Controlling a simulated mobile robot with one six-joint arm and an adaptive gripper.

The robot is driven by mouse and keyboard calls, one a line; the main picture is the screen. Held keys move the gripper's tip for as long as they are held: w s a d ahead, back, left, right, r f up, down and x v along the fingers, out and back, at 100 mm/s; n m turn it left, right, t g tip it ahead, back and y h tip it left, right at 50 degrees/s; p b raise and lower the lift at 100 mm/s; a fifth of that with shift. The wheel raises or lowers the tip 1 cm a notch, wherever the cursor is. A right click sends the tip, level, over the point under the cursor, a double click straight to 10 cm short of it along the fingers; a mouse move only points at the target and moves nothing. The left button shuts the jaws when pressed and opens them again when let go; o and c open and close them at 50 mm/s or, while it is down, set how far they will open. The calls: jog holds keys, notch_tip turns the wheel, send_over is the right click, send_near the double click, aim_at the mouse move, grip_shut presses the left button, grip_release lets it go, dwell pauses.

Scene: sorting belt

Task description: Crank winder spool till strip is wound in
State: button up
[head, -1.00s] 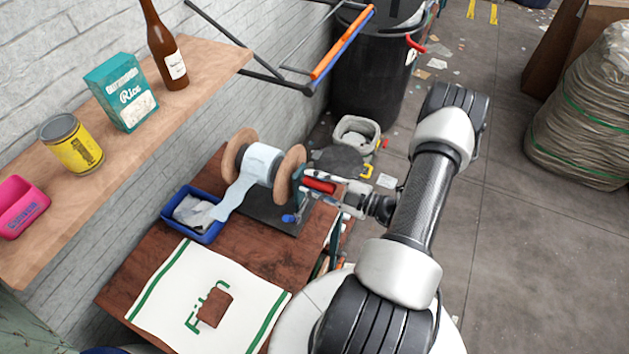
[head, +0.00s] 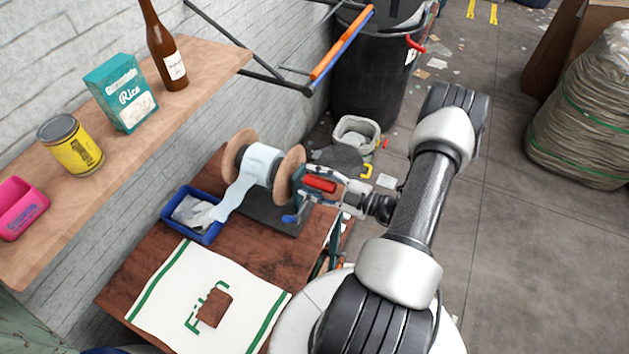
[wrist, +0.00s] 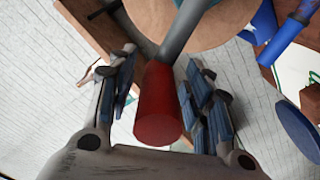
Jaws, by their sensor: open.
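The winder spool (head: 292,160) has wooden flanges and stands on a dark base on the brown table. Pale strip is wound on its core and hangs down as a tail (head: 233,199) into a blue tray (head: 193,229). A red crank handle (head: 320,184) sticks out from the spool's right side; it also shows in the wrist view (wrist: 158,108). My gripper (head: 322,186) is at the handle. In the wrist view my gripper (wrist: 163,85) is open, with one finger on each side of the red handle. A gap shows on the left; contact on the right is unclear.
A cloth (head: 165,287) with green stripes and a brown block (head: 214,307) lie at the table front. A shelf (head: 140,135) with a can, rice box and bottle runs along the wall at left. A blue lever (head: 290,219) sits below the spool.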

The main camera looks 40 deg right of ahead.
jog(key=v, duration=1.2)
jog(key=shift+f, duration=0.1)
dwell(0.9)
